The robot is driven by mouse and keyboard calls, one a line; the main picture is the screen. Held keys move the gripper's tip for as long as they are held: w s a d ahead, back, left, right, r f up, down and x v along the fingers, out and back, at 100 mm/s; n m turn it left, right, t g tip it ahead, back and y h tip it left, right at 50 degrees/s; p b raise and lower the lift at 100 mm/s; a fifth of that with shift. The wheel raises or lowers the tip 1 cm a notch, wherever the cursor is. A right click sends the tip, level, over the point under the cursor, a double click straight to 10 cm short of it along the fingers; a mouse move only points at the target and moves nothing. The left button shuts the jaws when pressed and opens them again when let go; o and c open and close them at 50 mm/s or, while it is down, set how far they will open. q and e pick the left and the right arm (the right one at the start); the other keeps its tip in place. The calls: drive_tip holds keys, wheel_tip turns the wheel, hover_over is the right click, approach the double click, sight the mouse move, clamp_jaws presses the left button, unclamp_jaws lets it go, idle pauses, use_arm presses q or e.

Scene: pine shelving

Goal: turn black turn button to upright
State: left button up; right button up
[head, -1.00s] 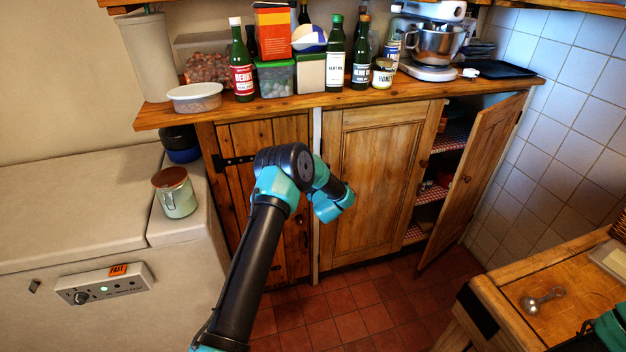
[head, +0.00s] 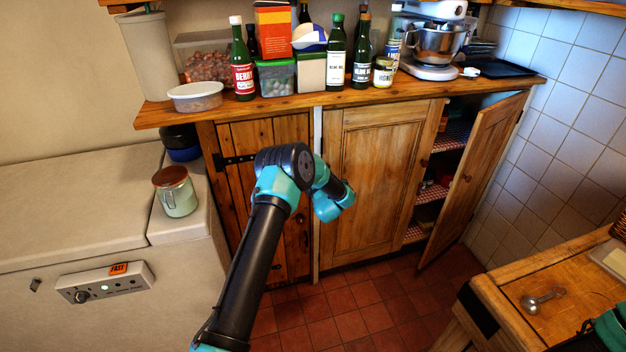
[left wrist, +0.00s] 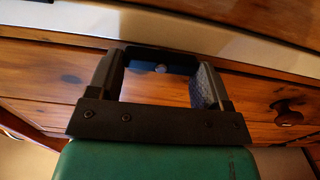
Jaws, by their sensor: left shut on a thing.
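A dark round knob (left wrist: 287,112) sits on the plank door to the right in the wrist view.
The plank door (head: 265,145) and panelled door (head: 370,190) are closed, with a white post between them. The right cupboard door (head: 472,180) stands open. Bottles and boxes crowd the worktop (head: 350,97). A wooden table (head: 545,275) is at lower right.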

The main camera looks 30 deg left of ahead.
use_arm(q)
drive_tip(key=o, duration=0.9)
drive_tip(key=shift+d, duration=0.1)
drive_tip(key=v, duration=1.7)
drive_tip(key=shift+s, duration=0.15)
drive_tip(key=x, duration=1.5)
